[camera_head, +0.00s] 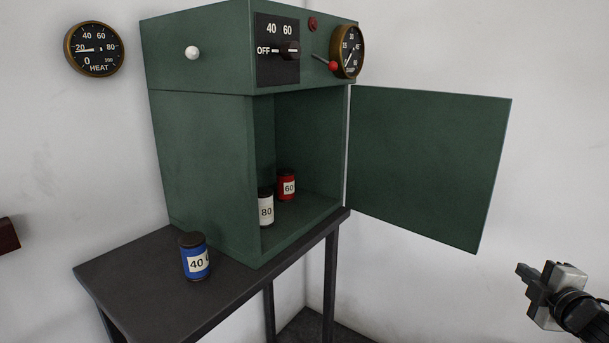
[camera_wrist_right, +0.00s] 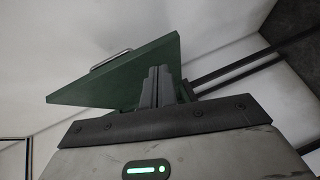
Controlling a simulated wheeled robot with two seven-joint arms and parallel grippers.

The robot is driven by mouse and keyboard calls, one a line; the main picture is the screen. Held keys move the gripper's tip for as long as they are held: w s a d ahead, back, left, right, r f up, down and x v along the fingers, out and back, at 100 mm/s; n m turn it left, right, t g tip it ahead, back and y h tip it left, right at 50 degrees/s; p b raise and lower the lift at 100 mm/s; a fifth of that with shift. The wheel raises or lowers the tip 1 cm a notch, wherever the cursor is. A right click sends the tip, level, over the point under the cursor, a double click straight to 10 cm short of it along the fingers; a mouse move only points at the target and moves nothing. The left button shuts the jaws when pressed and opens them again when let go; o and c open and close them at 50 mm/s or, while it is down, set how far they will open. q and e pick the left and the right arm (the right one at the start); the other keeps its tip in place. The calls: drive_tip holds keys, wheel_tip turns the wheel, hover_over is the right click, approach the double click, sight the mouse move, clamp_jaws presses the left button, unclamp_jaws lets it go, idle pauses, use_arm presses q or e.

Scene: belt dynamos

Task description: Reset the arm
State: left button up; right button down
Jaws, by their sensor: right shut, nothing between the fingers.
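My right gripper (camera_head: 528,272) is at the lower right of the head view, below and to the right of the open cabinet door, apart from everything. In the right wrist view its fingers (camera_wrist_right: 158,84) are together with nothing between them. The green cabinet (camera_head: 203,170) stands on a dark table, with its door (camera_head: 430,165) swung wide open to the right. The door also shows in the right wrist view (camera_wrist_right: 125,75), with a handle (camera_wrist_right: 110,62) on it. My left gripper is not in view.
A white can marked 80 (camera_head: 266,208) and a red can marked 60 (camera_head: 287,186) stand inside the cabinet. A blue can marked 40 (camera_head: 195,260) stands on the table (camera_head: 125,268). A knob (camera_head: 290,50), a red-tipped lever (camera_head: 332,66) and dials are above. Floor space right of the table looks clear.

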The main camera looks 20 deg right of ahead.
drive_tip(key=s+a+f+m+g+y, duration=0.1)
drive_tip(key=s+a+f+m+g, duration=0.3)
drive_tip(key=a+f, duration=0.45)
drive_tip(key=s+a+f+m+g+y, duration=0.1)
drive_tip(key=s+a+f+m+g, duration=0.15)
drive_tip(key=s+a+f, duration=0.55)
drive_tip(key=s+a+r+m+g+y, duration=0.1)
drive_tip(key=s+a+m+g+y, duration=0.2)
drive_tip(key=a, duration=0.7)
drive_tip(key=s+a+r+m+g+y, duration=0.15)
drive_tip(key=s+a, duration=0.35)
drive_tip(key=a, duration=0.6)
drive_tip(key=w+a+f+t+y, duration=0.1)
drive_tip(key=w+a+f+t, duration=0.1)
drive_tip(key=w+f+t, duration=0.1)
drive_tip(key=w+a+f+n+t, duration=0.1)
drive_tip(key=w+a+f+t, duration=0.1)
drive_tip(key=f, duration=0.3)
drive_tip(key=shift+w+a+f+t+y, duration=0.25)
drive_tip(key=shift+w+f+t+y, duration=0.1)
drive_tip(key=shift+w+t, duration=0.2)
idle(2.9)
